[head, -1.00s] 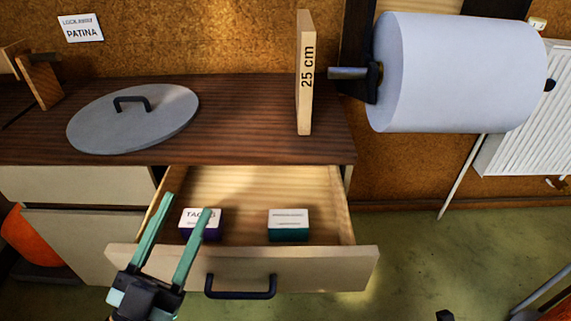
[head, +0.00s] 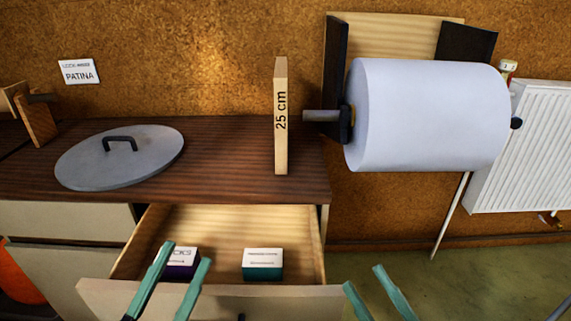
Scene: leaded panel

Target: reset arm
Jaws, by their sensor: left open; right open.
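My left gripper (head: 174,280) is at the bottom of the head view, in front of the open drawer. Its two teal fingers are apart, and nothing shows between them but part of the drawer and a box behind. My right gripper (head: 370,286) shows at the bottom, right of the drawer, over the green floor. Its two teal fingers are apart and empty. The bodies of both grippers are below the picture edge.
The open drawer (head: 215,300) holds a purple-sided box (head: 183,262), partly hidden by my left gripper, and a teal-sided box (head: 262,265). On the wooden top are a grey lid (head: 85,168) and an upright "25 cm" board (head: 281,145). A large white roll (head: 430,115) hangs right.

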